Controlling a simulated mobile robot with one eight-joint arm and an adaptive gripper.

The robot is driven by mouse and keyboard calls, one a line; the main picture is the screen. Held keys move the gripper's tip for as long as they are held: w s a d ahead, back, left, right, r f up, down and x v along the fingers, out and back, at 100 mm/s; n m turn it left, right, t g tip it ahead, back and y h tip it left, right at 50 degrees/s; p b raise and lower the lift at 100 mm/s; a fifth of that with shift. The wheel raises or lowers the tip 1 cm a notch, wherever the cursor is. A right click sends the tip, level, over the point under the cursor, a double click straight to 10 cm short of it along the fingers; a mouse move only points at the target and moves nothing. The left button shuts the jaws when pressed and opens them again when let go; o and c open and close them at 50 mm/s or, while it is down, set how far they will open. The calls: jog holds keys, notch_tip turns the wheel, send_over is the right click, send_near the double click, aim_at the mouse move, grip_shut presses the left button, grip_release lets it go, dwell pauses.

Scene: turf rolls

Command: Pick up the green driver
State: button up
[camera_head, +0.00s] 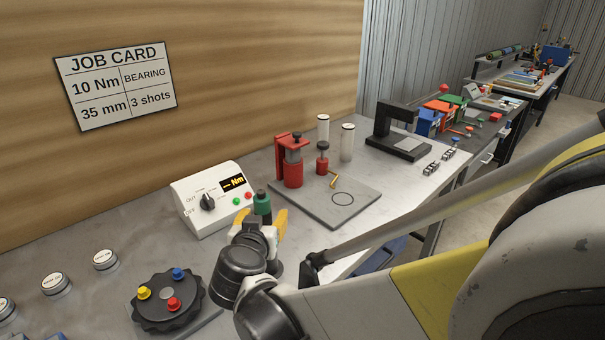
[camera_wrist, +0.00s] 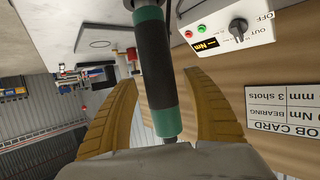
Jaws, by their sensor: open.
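The green driver (camera_head: 262,204) stands upright on the bench in front of the white control box, with a dark top; its lower part is hidden behind my gripper. My gripper (camera_head: 262,226) has its yellow fingers around the driver, one on each side. In the wrist view the driver (camera_wrist: 158,75) shows as a dark grey shaft with green bands, between the two fingers of my open gripper (camera_wrist: 160,82). Gaps show between the driver and both fingers, so neither visibly touches it.
The white control box (camera_head: 212,198) with a knob and display is just behind the driver. A black turret (camera_head: 168,303) with coloured knobs is at the front left. A red press (camera_head: 290,165) on a grey plate (camera_head: 318,203) is to the right. White buttons (camera_head: 105,259) sit at left.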

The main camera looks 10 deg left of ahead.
aim_at(261, 197)
jog(key=shift+s, duration=0.2)
jog(key=shift+s+r, duration=0.1)
jog(key=c, duration=0.3)
grip_shut()
notch_tip(261, 197, up, 10)
jog(key=p, duration=0.4)
notch_tip(261, 197, up, 9)
jog(key=p, duration=0.7)
